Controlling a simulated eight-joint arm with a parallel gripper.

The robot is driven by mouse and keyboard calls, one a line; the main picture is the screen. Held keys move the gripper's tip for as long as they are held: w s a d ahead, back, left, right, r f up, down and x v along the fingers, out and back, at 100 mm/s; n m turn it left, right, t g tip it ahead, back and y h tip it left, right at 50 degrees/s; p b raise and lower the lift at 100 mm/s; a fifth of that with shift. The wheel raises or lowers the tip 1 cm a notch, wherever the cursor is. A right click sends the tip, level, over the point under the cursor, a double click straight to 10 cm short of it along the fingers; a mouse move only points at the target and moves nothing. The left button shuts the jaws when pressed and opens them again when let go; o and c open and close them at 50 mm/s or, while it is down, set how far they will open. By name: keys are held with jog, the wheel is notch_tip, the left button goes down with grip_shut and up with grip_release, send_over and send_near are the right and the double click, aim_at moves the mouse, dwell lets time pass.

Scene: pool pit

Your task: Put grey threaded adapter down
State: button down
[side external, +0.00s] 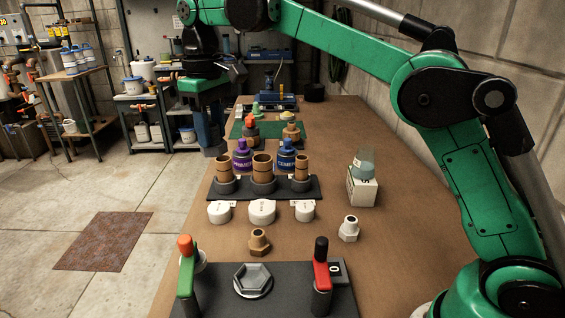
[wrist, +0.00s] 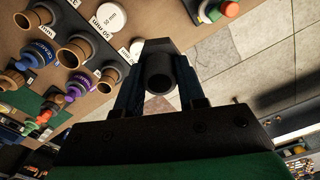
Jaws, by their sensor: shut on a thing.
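My gripper (wrist: 158,88) is shut on the grey threaded adapter (wrist: 159,70), which looks dark grey in the wrist view, with a round open end and a wider angular part behind it. In the side external view my gripper (side external: 212,140) points down near the left edge of the bench (side external: 330,265). The adapter is hard to make out there against the dark fingers. The wrist view has grey floor tiles behind the adapter, with the bench edge close to its left.
A black rack (side external: 293,194) holds several brown pipe pieces, with purple and blue bottles behind. White caps (side external: 262,211), a brass fitting (side external: 259,242) and a pale hex fitting (side external: 348,228) stand in front. A box (side external: 362,190) stands right. Bare bench lies along the right.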

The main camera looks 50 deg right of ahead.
jog(key=a+f, duration=0.1)
jog(key=f, duration=0.6)
jog(key=w+a+f, duration=0.1)
jog(key=f, duration=0.6)
jog(key=a+f, duration=0.1)
jog(key=f, duration=0.6)
jog(key=shift+w, duration=0.15)
jog(key=shift+f, duration=0.1)
jog(key=c, duration=0.5)
grip_release()
notch_tip(320, 180, up, 12)
jog(key=s+d+r+m+t, duration=0.2)
jog(key=s+d+r+t, duration=0.1)
jog(key=s+d+r, duration=0.4)
jog(key=s+d+f+t, duration=0.1)
jog(key=s+f, duration=0.1)
jog(key=s, duration=0.1)
jog(key=s+d+f+m+t, duration=0.1)
jog(key=s+f, duration=0.1)
jog(key=s, duration=0.1)
jog(key=s+d+f+t, duration=0.1)
jog(key=s+f+t, duration=0.1)
jog(key=s+f, duration=0.1)
jog(key=shift+s+m, duration=0.3)
jog(key=shift+m, duration=0.1)
